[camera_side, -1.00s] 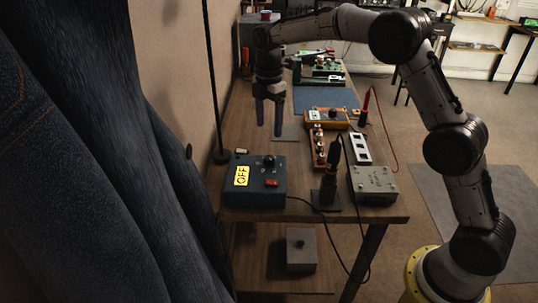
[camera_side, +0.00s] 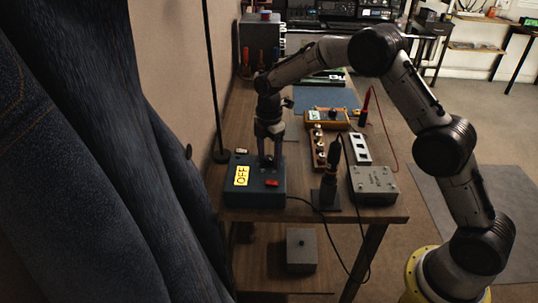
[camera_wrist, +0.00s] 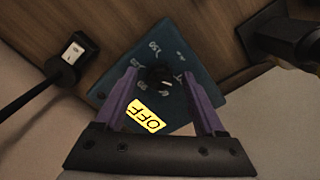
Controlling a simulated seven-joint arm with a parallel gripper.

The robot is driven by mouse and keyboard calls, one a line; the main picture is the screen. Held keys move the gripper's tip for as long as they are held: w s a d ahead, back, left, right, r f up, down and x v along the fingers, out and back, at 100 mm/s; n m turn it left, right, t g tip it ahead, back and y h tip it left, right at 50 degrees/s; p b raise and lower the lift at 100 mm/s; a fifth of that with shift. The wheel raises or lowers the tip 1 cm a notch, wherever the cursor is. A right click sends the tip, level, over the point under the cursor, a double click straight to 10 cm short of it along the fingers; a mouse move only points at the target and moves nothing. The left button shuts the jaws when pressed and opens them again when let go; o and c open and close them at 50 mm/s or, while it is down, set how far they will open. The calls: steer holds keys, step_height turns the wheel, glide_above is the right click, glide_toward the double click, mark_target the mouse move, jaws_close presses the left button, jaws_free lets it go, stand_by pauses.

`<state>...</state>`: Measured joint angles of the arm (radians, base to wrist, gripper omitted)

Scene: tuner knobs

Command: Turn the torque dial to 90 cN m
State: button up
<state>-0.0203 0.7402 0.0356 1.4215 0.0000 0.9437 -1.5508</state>
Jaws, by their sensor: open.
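The torque dial (camera_wrist: 159,77) is a black round knob with a pale pointer mark, on top of a dark teal box (camera_side: 246,198). The wrist view shows handwritten scale marks around the knob, too small to read surely. A yellow OFF label (camera_side: 241,176) is on the box; it also shows in the wrist view (camera_wrist: 146,115). My gripper (camera_side: 270,160) points down over the box. In the wrist view its two purple fingers (camera_wrist: 158,82) are open, one on each side of the dial, with gaps between. In the side view the fingers largely hide the dial.
A red switch (camera_side: 272,183) is on the box near the dial. A dark screwdriver in a stand (camera_side: 329,185) and a grey metal box (camera_side: 373,184) stand to the right. A wooden rack with several bits (camera_side: 318,146) is behind. A black pole rises at the left.

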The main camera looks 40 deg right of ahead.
jaws_close()
steer(key=shift+m, duration=0.3)
steer(key=m, duration=1.1)
steer(key=shift+r+m, duration=0.1)
steer(key=shift+m, duration=0.3)
steer(key=m, duration=1.1)
steer(key=shift+m, duration=0.3)
